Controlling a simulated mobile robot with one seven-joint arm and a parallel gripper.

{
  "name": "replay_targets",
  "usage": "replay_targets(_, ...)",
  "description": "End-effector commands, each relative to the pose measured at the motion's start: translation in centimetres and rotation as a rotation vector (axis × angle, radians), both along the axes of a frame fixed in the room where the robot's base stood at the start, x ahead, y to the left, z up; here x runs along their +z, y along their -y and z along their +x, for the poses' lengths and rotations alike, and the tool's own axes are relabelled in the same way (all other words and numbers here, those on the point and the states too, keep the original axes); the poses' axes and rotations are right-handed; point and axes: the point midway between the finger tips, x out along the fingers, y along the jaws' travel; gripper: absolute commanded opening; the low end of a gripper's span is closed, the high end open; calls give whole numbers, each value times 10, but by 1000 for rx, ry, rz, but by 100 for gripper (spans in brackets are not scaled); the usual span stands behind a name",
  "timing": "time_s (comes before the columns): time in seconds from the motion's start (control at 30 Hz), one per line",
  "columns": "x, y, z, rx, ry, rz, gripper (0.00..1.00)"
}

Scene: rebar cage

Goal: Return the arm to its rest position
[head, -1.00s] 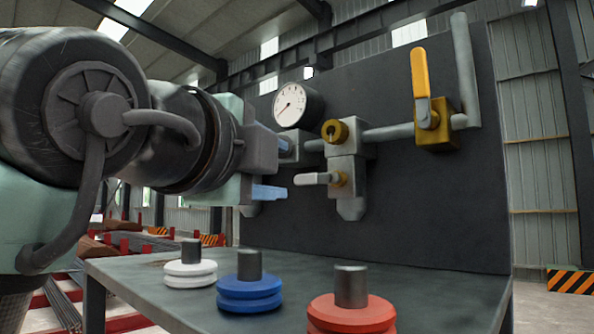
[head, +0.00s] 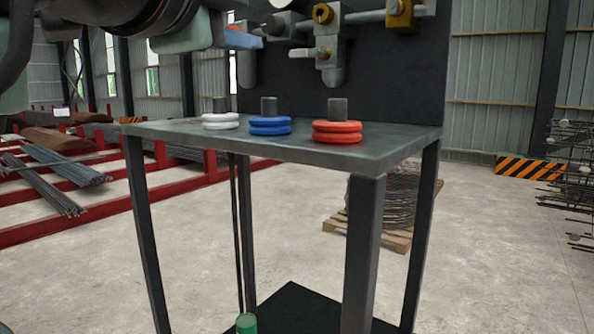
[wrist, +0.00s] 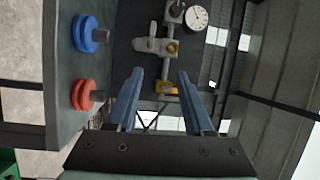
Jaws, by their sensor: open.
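My gripper (wrist: 160,76) is open and empty. Its two blue fingers stand apart in the wrist view, with the orange valve handle (wrist: 167,88) showing in the gap beyond them. In the head view my arm is at the top left. I cannot tell from the head view how far the fingertips are from the pipes.
A steel table (head: 300,150) carries white (head: 220,121), blue (head: 270,125) and red (head: 337,131) ringed knobs below my gripper. A dark panel (head: 400,70) with valves stands behind. A pallet with wire coil (head: 385,205) is beyond the table; red racks (head: 90,215) are left.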

Motion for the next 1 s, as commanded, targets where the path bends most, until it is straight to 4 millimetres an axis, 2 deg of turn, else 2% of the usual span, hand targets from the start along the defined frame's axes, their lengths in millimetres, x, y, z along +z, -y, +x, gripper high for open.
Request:
replay_targets(0.17, -6, 21, -3, -56, 82, -265, 52)
replay_targets(0.33, -14, 38, -17, -130, 170, -576, 52)
replay_targets(0.47, -26, 49, -42, -214, 250, -873, 52)
replay_targets(0.6, -42, 54, -78, -316, 329, -1156, 52)
replay_targets(0.8, -56, 55, -119, -425, 399, -1372, 52)
replay_targets(1.0, -58, 55, -131, -459, 418, -1422, 52)
